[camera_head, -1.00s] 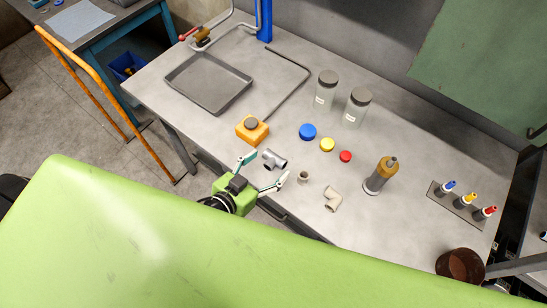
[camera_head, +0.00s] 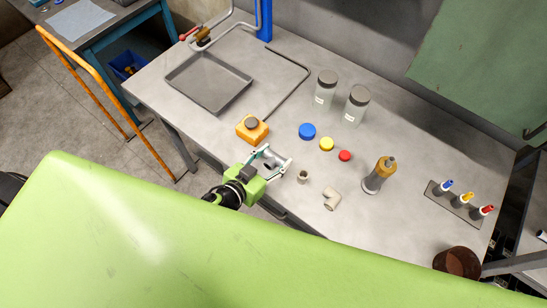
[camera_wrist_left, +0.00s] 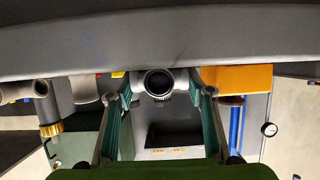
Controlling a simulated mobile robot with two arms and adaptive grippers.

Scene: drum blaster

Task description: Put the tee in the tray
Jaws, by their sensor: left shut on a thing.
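The tee (camera_head: 270,155) is a grey pipe fitting near the front edge of the workbench. My left gripper (camera_head: 276,160) is shut on it, with one finger on each side. In the left wrist view the tee (camera_wrist_left: 180,78) sits between the two green-padded fingers (camera_wrist_left: 160,97), one round opening facing the camera. I cannot tell whether it still touches the bench. The tray (camera_head: 207,84) is a grey, shallow, empty metal tray at the bench's back left. My right gripper is not in view.
An orange block with a dark knob (camera_head: 252,128) stands between the tee and the tray. A small coupling (camera_head: 303,177) and a beige elbow (camera_head: 331,199) lie to the right. Coloured caps, including a blue one (camera_head: 307,131), and two jars (camera_head: 355,106) stand further back.

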